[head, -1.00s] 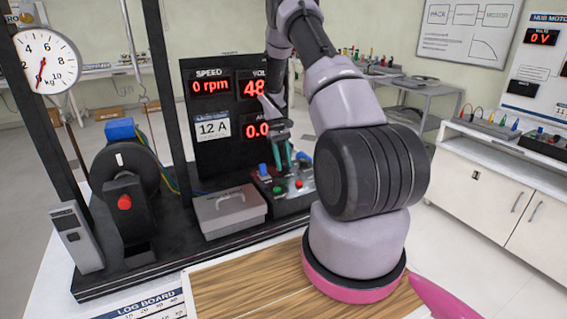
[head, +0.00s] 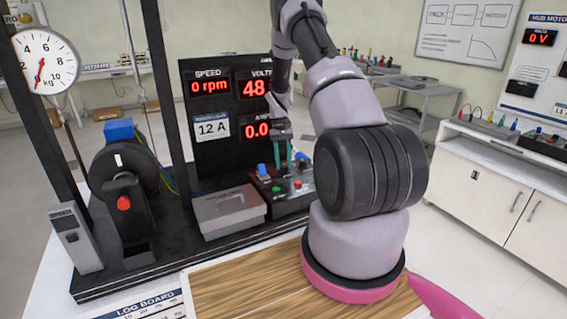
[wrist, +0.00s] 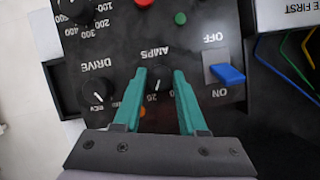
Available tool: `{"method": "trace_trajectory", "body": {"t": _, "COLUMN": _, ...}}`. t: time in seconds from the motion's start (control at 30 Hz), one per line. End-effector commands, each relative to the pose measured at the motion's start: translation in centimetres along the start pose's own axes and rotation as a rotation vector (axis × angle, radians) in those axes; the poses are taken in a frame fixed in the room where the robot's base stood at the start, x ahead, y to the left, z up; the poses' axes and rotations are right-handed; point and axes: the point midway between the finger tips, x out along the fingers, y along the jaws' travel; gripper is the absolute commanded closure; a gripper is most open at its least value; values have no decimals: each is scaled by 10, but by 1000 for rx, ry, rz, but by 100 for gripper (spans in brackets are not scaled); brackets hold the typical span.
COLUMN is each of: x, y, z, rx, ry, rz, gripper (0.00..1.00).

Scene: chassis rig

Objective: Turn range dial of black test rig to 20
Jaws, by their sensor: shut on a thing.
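The dial labelled AMPS (wrist: 159,80) is on the black control panel (wrist: 115,45), which appears upside down in the wrist view. My gripper (wrist: 160,73) has its two teal fingers on either side of this dial, shut on it. A light pointer mark on the dial faces roughly toward the printed 20. The other scale numbers are partly hidden by the fingers. In the head view my gripper (head: 289,158) reaches straight down to the panel (head: 292,205) of the black test rig (head: 222,158), and the dial itself is hidden.
A DRIVE dial (wrist: 97,91) is beside one finger, and a blue ON/OFF switch (wrist: 230,73) beside the other. Red (wrist: 144,2) and green (wrist: 180,18) buttons are close by. A grey lidded box (head: 229,212) stands left of the panel.

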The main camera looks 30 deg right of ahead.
Motion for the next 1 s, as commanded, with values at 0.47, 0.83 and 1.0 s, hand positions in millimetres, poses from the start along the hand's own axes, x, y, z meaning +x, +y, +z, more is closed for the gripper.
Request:
{"method": "trace_trajectory", "body": {"t": 0.47, "x": 0, "y": 0, "z": 0, "rx": 0, "ry": 1, "rz": 0, "gripper": 29}}
{"method": "trace_trajectory", "body": {"t": 0.83, "x": -45, "y": 0, "z": -1, "rx": -1, "ry": 4, "rz": 0, "gripper": 29}}
{"method": "trace_trajectory", "body": {"t": 1.0, "x": -68, "y": 0, "z": -1, "rx": 0, "ry": 3, "rz": 0, "gripper": 29}}
